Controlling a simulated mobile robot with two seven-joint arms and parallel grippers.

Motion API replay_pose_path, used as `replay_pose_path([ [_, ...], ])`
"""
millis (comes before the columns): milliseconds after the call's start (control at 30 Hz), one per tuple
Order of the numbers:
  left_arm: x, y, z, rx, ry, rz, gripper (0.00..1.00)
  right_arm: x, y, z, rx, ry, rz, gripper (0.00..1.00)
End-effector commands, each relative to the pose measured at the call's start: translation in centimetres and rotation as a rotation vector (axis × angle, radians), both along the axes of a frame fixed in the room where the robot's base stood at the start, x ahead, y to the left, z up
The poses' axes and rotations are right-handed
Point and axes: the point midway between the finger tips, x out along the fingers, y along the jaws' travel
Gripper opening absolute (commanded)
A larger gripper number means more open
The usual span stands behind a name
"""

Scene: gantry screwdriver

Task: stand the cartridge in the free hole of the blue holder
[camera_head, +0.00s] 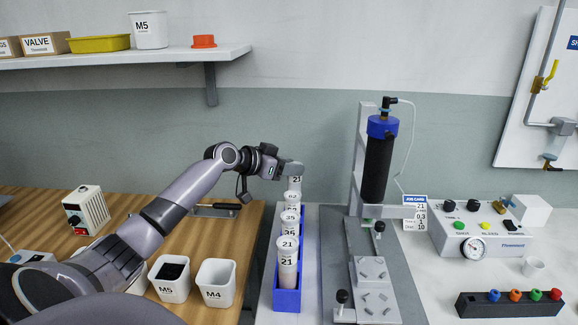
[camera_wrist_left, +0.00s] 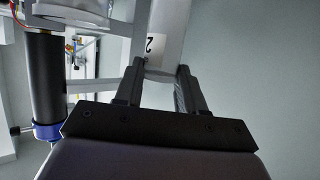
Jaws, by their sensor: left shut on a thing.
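My left gripper (camera_head: 283,168) is shut on a pale cartridge (camera_head: 295,184) with a 21 label, at the far end of the blue holder (camera_head: 287,301). In the left wrist view the cartridge (camera_wrist_left: 166,32) shows between the fingertips (camera_wrist_left: 158,72), with part of its label visible. Three other cartridges stand upright in the holder, labelled 62 (camera_head: 292,198), 35 (camera_head: 290,218) and 21 (camera_head: 287,262). They hide the held cartridge's lower end and the far hole, so I cannot tell whether it is in the hole. My right gripper is not in view.
The screwdriver gantry (camera_head: 379,165) with its black cylinder stands close to the right of the holder. Two white bins, M5 (camera_head: 169,281) and M4 (camera_head: 214,284), stand to the left. A control box (camera_head: 480,235) and a black bit rack (camera_head: 510,305) are further right.

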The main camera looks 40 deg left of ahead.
Motion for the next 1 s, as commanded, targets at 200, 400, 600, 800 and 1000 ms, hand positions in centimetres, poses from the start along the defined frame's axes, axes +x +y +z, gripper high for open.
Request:
replay_pose_path([
  [200,0.0,0.0,-0.8,-0.001,-0.001,0.0,0.0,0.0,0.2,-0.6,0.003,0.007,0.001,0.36],
  [400,0.0,0.0,-1.4,-0.001,-0.001,0.0,0.0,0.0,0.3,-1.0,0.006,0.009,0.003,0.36],
  [600,0.0,0.0,-2.0,-0.001,-0.001,0.0,0.0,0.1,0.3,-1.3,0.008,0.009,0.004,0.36],
  [800,0.0,0.0,-2.6,-0.001,-0.001,0.0,0.0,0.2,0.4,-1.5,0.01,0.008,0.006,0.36],
  [1000,0.0,0.0,-3.2,-0.001,-0.001,0.0,0.0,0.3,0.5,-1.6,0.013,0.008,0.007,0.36],
])
